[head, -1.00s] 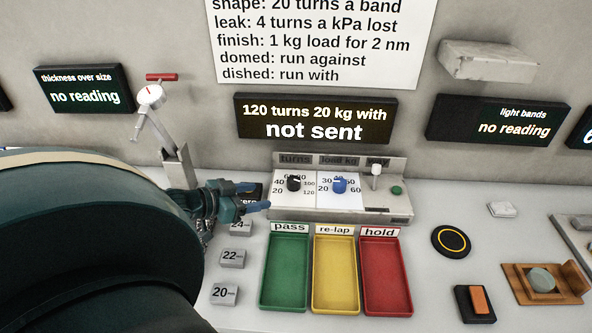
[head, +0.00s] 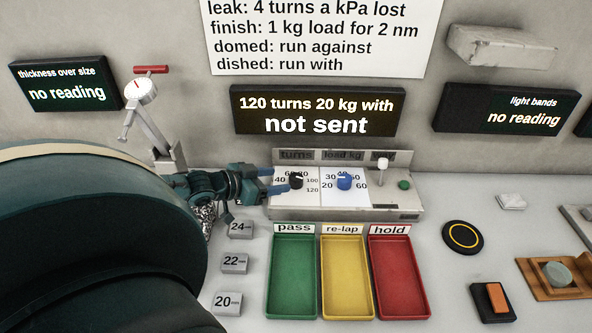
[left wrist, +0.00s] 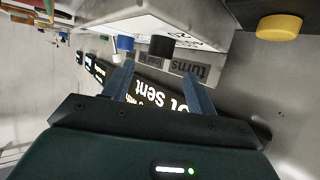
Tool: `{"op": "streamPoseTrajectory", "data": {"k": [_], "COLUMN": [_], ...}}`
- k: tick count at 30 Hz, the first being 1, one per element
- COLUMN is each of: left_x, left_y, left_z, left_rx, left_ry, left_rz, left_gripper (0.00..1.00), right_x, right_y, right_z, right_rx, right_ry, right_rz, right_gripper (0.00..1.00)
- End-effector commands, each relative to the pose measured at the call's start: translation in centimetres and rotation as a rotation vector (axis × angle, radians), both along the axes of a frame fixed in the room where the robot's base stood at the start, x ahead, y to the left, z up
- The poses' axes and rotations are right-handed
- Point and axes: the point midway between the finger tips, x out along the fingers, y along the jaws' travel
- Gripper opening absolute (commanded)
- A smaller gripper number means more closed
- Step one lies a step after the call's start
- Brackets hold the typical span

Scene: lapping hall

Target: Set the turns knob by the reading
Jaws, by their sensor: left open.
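The black turns knob (head: 296,181) sits on the left dial of the sloped control box (head: 345,212), under the label "turns". It shows in the left wrist view (left wrist: 161,46), ahead of and between the finger lines. My left gripper (head: 276,180) is open, its fingers just left of the knob, with no grip on it. In the left wrist view its two blue fingers (left wrist: 161,88) are spread with nothing between them. The display (head: 317,112) reads "120 turns 20 kg with" and "not sent". The knob's exact setting is too small to tell. My right gripper is out of view.
The blue load knob (head: 345,182) and a white-tipped lever (head: 383,172) stand to the right. Green (head: 292,277), yellow (head: 346,277) and red (head: 399,277) trays lie in front. Gauge blocks (head: 235,262) stand below my left arm. A dial gauge stand (head: 165,150) is behind it.

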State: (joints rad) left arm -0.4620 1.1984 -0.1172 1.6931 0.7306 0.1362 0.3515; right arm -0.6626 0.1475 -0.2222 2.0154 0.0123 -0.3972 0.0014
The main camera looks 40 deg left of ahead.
Motion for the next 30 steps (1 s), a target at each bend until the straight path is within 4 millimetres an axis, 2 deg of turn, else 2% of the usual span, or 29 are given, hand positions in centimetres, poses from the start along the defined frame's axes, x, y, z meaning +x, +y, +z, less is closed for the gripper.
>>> {"op": "streamPoseTrajectory", "data": {"k": [12, 18, 30], "left_x": [4.3, 5.9, 7.1], "left_y": [-1.0, -1.4, -1.7], "left_z": [-1.9, -2.6, -3.0], "left_rx": [-0.001, -0.001, 0.001], "left_ry": [-0.004, -0.002, 0.001], "left_rz": [0.001, 0.001, 0.0], "left_gripper": [0.57, 0.57, 0.57], "right_x": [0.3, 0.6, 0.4], "right_y": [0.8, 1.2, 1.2], "right_z": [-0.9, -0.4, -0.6], "right_rx": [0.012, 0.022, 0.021], "right_ry": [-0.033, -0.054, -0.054], "right_rz": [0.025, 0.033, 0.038], "right_gripper": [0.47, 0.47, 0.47]}}
